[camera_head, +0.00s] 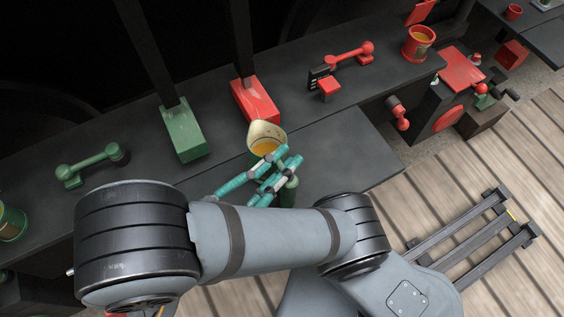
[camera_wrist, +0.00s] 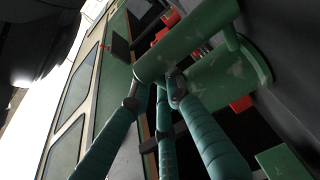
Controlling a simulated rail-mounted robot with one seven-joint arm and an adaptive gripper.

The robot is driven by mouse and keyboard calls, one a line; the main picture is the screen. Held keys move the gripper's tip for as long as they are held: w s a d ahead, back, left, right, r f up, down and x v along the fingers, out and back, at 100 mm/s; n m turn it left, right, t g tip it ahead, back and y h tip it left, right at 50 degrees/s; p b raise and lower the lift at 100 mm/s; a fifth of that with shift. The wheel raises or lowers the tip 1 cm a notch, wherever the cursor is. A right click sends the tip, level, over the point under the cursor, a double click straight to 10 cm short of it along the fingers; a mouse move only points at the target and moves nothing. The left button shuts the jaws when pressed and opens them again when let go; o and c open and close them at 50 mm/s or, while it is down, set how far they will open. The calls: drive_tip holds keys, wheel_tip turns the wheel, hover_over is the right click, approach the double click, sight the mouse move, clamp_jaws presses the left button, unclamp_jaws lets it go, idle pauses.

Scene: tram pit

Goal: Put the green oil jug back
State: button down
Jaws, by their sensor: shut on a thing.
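The green oil jug (camera_head: 257,132) shows in the head view near the middle, with a pale spouted rim and amber oil inside. My gripper (camera_head: 275,165) has its teal fingers shut on the jug's green handle. In the wrist view the handle (camera_wrist: 185,45) runs across the fingers of my gripper (camera_wrist: 158,95), and the green body (camera_wrist: 230,75) is beyond it. The jug stands about upright over the dark bench ledge (camera_head: 345,150). My fingers hide its lower part, so I cannot tell whether it touches the ledge.
Behind the jug are a green block (camera_head: 182,135) and a red block (camera_head: 256,100), each with a dark upright. A green dumbbell-shaped part (camera_head: 90,165) and a green pot (camera_head: 10,222) are left. Red parts (camera_head: 345,58) and a red pot (camera_head: 419,43) are right. The right ledge is clear.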

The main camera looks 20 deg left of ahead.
drive_tip(key=c, duration=1.7)
unclamp_jaws()
drive_tip(key=shift+o, duration=0.2)
drive_tip(key=shift+f, duration=0.1)
drive_tip(key=shift+f+b, duration=0.2)
drive_tip(key=shift+b, duration=0.25)
drive_tip(key=r+p+v, duration=0.1)
drive_tip(key=p+v, duration=0.2)
drive_tip(key=v, duration=0.7)
drive_tip(key=shift+s+p, duration=0.2)
drive_tip(key=shift+p, duration=0.15)
drive_tip(key=shift+w, duration=0.1)
drive_tip(key=b+x, duration=0.2)
drive_tip(key=x, duration=0.8)
drive_tip(key=shift+w+f+b, duration=0.1)
drive_tip(key=shift+f+b, duration=0.05)
drive_tip(key=shift+b, duration=0.25)
